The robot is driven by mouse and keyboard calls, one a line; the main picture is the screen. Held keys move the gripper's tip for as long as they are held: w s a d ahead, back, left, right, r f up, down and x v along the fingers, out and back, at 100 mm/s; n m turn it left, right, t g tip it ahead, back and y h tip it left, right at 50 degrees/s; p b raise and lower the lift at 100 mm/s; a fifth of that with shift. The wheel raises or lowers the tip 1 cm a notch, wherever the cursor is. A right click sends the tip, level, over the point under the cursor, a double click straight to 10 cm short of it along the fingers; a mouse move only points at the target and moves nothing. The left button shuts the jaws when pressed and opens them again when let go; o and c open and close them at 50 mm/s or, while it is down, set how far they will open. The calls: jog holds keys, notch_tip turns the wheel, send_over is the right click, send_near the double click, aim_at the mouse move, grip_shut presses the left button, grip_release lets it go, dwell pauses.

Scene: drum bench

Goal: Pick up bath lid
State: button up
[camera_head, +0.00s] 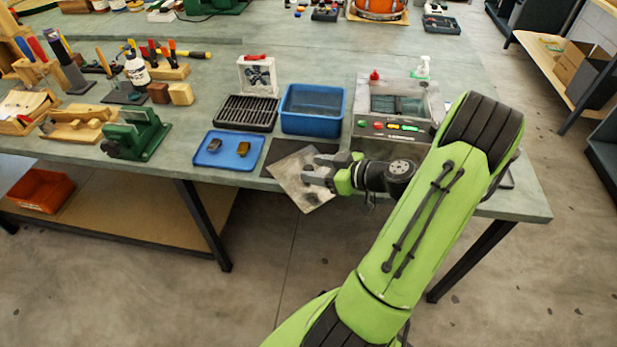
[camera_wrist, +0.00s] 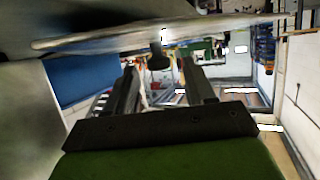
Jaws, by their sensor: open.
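The bath lid appears to be a thin, grey, scuffed metal plate (camera_head: 293,177). It is tilted at the bench's front edge, partly over a dark mat. In the wrist view the plate (camera_wrist: 100,35) shows nearly edge-on across the top, with a dark knob (camera_wrist: 159,58) on it. My gripper (camera_head: 312,171) is in front of the plate, its fingers pointing left. The fingers also show in the wrist view (camera_wrist: 160,80), open, with the knob in the gap between them. I cannot tell whether they touch it. The metal bath (camera_head: 398,105) stands behind with its top uncovered.
A blue tub (camera_head: 312,122) and a black slotted rack (camera_head: 246,113) stand left of the bath. A blue tray (camera_head: 228,163) with two small blocks lies at the front edge. A green clamp (camera_head: 136,140) is further left. A red-capped bottle and a pump bottle stand behind the bath.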

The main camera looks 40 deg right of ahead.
aim_at(310, 168)
jog(key=x, duration=0.3)
jog(key=shift+c, duration=0.5)
grip_shut()
jog(key=shift+r, duration=0.1)
